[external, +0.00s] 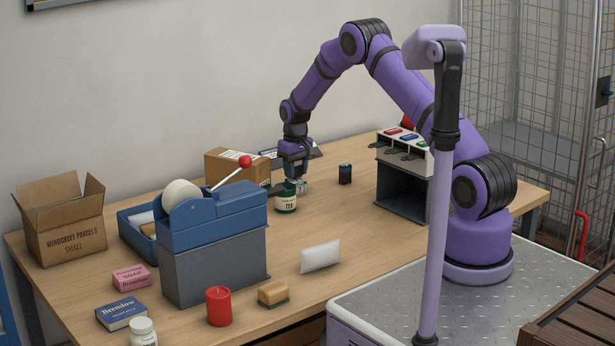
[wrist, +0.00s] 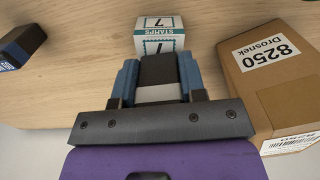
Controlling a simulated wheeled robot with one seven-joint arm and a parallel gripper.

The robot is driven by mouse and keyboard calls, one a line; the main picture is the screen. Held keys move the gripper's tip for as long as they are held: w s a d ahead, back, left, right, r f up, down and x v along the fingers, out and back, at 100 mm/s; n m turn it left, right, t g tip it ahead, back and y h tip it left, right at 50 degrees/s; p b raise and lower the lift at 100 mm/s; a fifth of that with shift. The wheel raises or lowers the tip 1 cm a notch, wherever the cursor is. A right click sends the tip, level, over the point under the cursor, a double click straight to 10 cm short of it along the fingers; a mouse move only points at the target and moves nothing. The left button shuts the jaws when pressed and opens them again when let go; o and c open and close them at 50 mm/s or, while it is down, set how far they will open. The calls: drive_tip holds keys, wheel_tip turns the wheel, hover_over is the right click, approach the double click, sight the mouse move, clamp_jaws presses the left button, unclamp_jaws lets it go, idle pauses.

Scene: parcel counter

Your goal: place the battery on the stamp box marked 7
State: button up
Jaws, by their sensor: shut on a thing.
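The stamp box (wrist: 159,23), white and teal and marked 7, sits on the table just beyond the fingertips in the wrist view. The battery overlaps its near part, so I cannot tell whether they touch. In the external view the held battery is hard to make out.
A brown parcel labelled Drosnek 8250 (wrist: 258,84) is close by. A dark block (external: 345,174) stands to the right; the table between it and the grey stand (external: 402,190) is clear. A blue-grey machine (external: 215,250) stands front left.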

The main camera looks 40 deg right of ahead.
drive_tip(key=shift+f, duration=0.3)
drive_tip(key=shift+f, duration=0.15)
drive_tip(key=o, duration=1)
drive_tip(key=shift+c, duration=0.2)
